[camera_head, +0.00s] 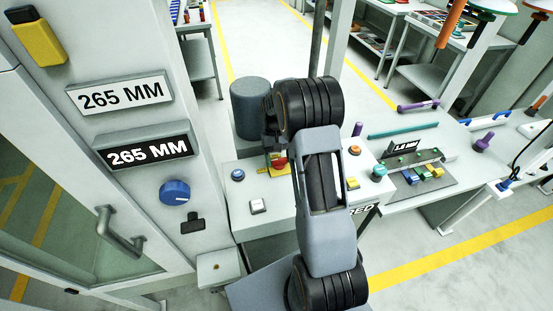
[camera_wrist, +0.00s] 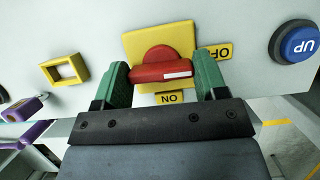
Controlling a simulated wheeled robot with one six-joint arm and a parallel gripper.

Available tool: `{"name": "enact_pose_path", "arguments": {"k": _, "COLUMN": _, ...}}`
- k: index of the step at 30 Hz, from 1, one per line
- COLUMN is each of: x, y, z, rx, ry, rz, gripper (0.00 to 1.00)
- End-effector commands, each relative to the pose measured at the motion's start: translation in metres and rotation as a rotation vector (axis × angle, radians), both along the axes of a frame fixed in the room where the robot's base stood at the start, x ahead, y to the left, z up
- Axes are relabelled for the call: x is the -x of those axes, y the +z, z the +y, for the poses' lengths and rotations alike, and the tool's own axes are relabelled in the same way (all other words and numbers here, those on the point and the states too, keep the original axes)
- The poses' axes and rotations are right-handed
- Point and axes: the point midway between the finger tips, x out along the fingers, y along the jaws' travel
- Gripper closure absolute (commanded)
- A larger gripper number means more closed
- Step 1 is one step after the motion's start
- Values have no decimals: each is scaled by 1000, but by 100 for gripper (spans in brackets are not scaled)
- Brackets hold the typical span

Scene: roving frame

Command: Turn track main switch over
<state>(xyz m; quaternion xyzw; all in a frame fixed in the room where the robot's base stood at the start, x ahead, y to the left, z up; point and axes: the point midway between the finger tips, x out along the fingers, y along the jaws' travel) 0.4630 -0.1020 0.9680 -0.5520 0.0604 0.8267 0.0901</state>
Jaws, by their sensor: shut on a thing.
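The main switch is a red rotary knob (camera_wrist: 160,66) with a raised bar, on a yellow plate (camera_wrist: 135,45). In the wrist view, my gripper (camera_wrist: 163,70) has its green fingers at the two ends of the red bar, shut on it. A white stripe marks the bar's right half. A yellow ON label (camera_wrist: 170,98) lies below the knob and an OFF label (camera_wrist: 222,51) to its upper right; both appear upside down. In the head view the red knob (camera_head: 280,163) shows just left of my arm, which hides most of the gripper.
A blue UP button (camera_wrist: 300,43) is right of the switch in the wrist view, with a yellow square frame (camera_wrist: 47,72) on the left. In the head view, a cabinet with a blue dial (camera_head: 175,192) stands left, and a grey cylinder (camera_head: 249,105) stands behind the switch.

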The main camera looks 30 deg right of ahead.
Motion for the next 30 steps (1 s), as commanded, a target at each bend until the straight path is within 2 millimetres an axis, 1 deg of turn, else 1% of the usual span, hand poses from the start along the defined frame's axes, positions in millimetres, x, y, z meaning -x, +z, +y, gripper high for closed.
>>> {"name": "enact_pose_path", "arguments": {"k": 1, "x": -4, "y": 2, "z": 0, "rx": 4, "ry": 10, "rz": -16, "gripper": 58}}
{"name": "enact_pose_path", "arguments": {"k": 18, "x": -4, "y": 3, "z": 0, "rx": 3, "ry": 35, "rz": -16, "gripper": 58}}
{"name": "enact_pose_path", "arguments": {"k": 19, "x": -4, "y": 3, "z": 0, "rx": 3, "ry": 35, "rz": -16, "gripper": 32}}
{"name": "enact_pose_path", "arguments": {"k": 26, "x": -2, "y": 1, "z": -1, "rx": 2, "ry": 32, "rz": -9, "gripper": 10}}
{"name": "enact_pose_path", "arguments": {"k": 27, "x": -2, "y": 1, "z": -1, "rx": 0, "ry": 32, "rz": -8, "gripper": 8}}
{"name": "enact_pose_path", "arguments": {"k": 30, "x": -1, "y": 1, "z": -1, "rx": 0, "ry": 31, "rz": -6, "gripper": 8}}
